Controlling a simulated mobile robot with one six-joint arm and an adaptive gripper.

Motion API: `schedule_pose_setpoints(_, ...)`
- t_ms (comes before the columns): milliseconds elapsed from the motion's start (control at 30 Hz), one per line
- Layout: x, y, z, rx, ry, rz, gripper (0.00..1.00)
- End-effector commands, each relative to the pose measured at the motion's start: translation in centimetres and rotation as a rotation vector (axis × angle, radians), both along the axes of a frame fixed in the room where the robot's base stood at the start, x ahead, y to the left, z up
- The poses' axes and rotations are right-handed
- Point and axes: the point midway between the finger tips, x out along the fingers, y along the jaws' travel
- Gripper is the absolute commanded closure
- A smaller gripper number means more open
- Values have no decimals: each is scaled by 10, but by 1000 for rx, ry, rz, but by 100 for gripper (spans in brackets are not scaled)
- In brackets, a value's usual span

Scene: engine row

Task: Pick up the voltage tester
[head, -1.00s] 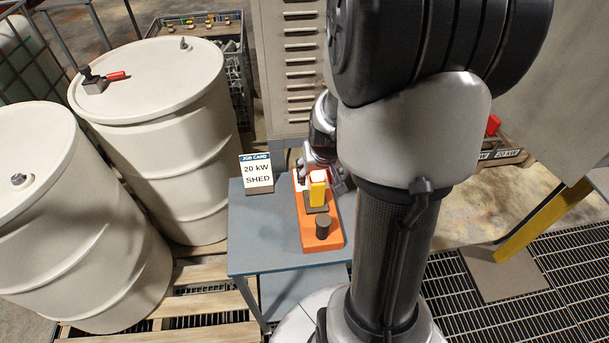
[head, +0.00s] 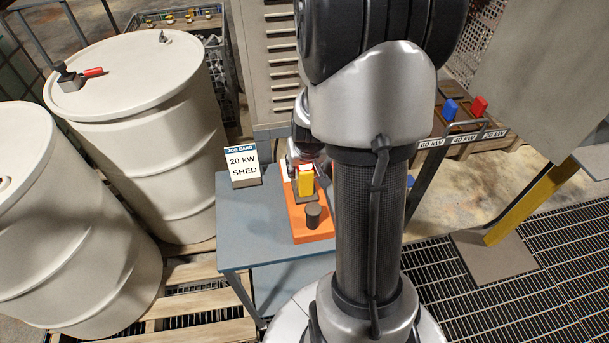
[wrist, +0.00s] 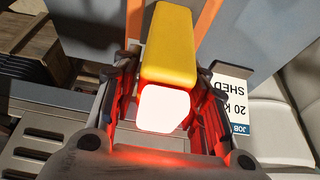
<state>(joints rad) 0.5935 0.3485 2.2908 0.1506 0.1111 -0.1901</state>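The yellow voltage tester (head: 306,186) stands upright in a dark socket of the orange tray (head: 314,235) on the small blue-grey table. In the wrist view the yellow tester (wrist: 168,50) points away from me, and its near end glows white and red. My gripper (wrist: 168,80) is around the tester, one finger on each side, with narrow gaps that look open. The fingers reflect the red glow. In the head view my gripper (head: 304,165) is at the tester's top and partly hidden by my arm.
A job card (head: 243,165) reading "20 kW SHED" stands left of the tray. A dark round knob (head: 313,215) rises from the tray's near end. White drums (head: 140,130) stand at left. A grey louvred cabinet (head: 275,65) is behind. The table's front left is clear.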

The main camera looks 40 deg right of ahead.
Motion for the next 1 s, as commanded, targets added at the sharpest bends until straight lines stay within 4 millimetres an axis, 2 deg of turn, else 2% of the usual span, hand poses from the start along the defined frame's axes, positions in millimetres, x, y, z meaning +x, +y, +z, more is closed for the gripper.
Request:
schedule_pose_setpoints(33,0,0,0,0,0,0,66)
schedule_pose_setpoints(567,0,0,0,-1,-1,0,100)
schedule_pose_setpoints(833,0,0,5,-1,-2,-1,100)
schedule_pose_setpoints(1000,1,0,25,-2,-3,1,100)
